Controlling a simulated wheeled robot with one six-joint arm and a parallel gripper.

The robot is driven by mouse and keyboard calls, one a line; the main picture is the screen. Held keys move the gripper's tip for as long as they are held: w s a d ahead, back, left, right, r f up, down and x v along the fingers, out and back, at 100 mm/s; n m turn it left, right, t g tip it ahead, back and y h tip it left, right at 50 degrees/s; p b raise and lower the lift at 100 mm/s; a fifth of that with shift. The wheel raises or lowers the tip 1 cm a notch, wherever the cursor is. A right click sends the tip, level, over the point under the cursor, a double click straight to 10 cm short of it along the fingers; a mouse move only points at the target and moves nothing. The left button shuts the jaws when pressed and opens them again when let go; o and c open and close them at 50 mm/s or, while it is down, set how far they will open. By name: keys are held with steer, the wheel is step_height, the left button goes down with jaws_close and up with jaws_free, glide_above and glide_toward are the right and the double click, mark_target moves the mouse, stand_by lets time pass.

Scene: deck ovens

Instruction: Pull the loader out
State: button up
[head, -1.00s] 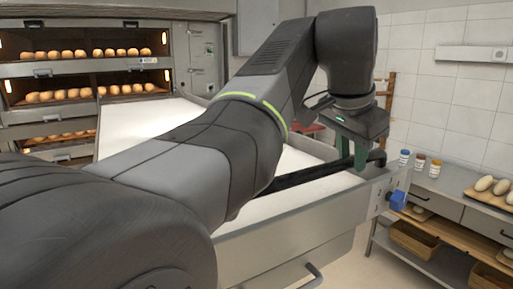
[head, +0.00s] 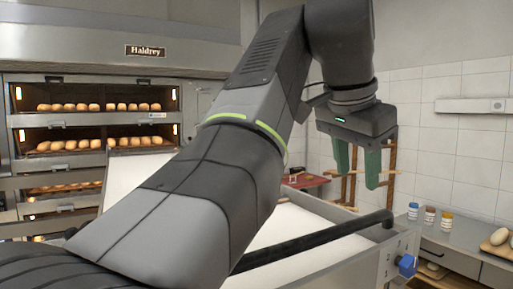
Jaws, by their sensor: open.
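The loader is a long pale board in a grey metal frame (head: 345,272), reaching from the oven mouth towards me. Its white belt (head: 290,228) is bare where it shows. A black bar handle (head: 320,241) crosses its near end. A blue knob (head: 406,264) sits on its right end. My gripper (head: 357,186) is open and empty, with its two green fingers pointing down, above the handle and apart from it. My arm hides much of the loader's left and middle.
The deck oven (head: 95,65) stands at the back left, with rows of rolls (head: 95,106) on several lit decks. A side bench (head: 465,240) with small jars (head: 430,215) and dough is at the right. A wooden rack (head: 345,170) stands by the tiled wall.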

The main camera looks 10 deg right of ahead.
mark_target(359, 221)
steer(key=shift+v, duration=1.45)
steer(key=shift+f, duration=0.1)
steer(key=x, duration=1.3)
steer(key=shift+w+f, duration=0.1)
steer(key=shift+f, duration=0.2)
steer(key=shift+w+b, duration=0.15)
steer(key=shift+b, duration=0.15)
steer(key=shift+d, duration=0.1)
